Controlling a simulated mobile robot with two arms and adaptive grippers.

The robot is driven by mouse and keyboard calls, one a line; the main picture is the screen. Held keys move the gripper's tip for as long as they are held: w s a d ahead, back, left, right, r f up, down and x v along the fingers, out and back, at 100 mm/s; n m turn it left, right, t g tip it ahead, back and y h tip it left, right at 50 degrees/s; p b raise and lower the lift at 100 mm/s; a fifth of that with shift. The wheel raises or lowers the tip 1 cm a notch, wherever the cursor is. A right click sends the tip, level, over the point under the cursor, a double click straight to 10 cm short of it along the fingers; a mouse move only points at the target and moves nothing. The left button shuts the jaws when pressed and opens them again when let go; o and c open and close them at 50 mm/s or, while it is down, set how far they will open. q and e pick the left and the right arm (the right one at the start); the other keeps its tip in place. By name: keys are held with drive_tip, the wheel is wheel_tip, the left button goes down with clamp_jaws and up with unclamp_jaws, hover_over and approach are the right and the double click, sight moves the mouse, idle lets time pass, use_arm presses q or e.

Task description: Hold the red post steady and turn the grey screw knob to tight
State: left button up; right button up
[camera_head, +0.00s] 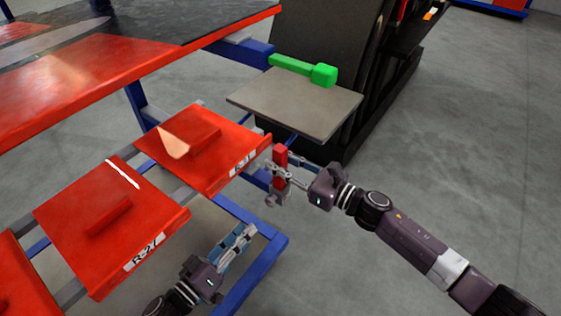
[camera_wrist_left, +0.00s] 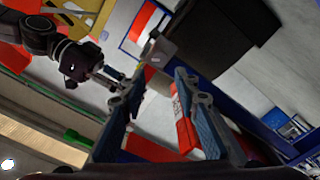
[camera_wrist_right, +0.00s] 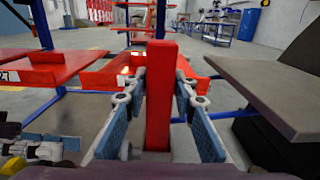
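The red post (camera_head: 280,155) stands upright beside the shelf frame in the head view. My right gripper (camera_head: 284,172) is around it. In the right wrist view the red post (camera_wrist_right: 160,95) stands between the fingers, with narrow gaps beside it, so the gripper looks open. The grey screw knob (camera_head: 271,200) is low beneath the right gripper, small and partly unclear. In the left wrist view a grey part (camera_wrist_left: 160,48), likely the knob, lies beyond the fingertips. My left gripper (camera_head: 248,232) is open and empty, below and left of the knob.
Red panels (camera_head: 205,150) lie on the rack at left, with the blue frame (camera_head: 262,275) close to my left gripper. A grey platform (camera_head: 300,105) with a green block-ended bar (camera_head: 322,74) stands behind. The floor at right is free.

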sight(268, 204)
clamp_jaws()
use_arm(q)
drive_tip(key=o, duration=0.3)
drive_tip(key=shift+o, duration=0.2)
drive_tip(key=m, duration=0.2)
drive_tip(key=s+a+m, duration=0.1)
drive_tip(key=m, duration=0.3)
drive_tip(key=shift+s+a+m, duration=0.15)
drive_tip(key=shift+s+m, duration=0.15)
drive_tip(key=shift+s, duration=0.05)
drive_tip(key=shift+m, duration=0.5)
drive_tip(key=x, duration=1.1)
drive_tip(key=shift+w+d+f, duration=0.1)
drive_tip(key=shift+w+d, duration=0.15)
drive_tip(key=shift+w, duration=0.05)
clamp_jaws()
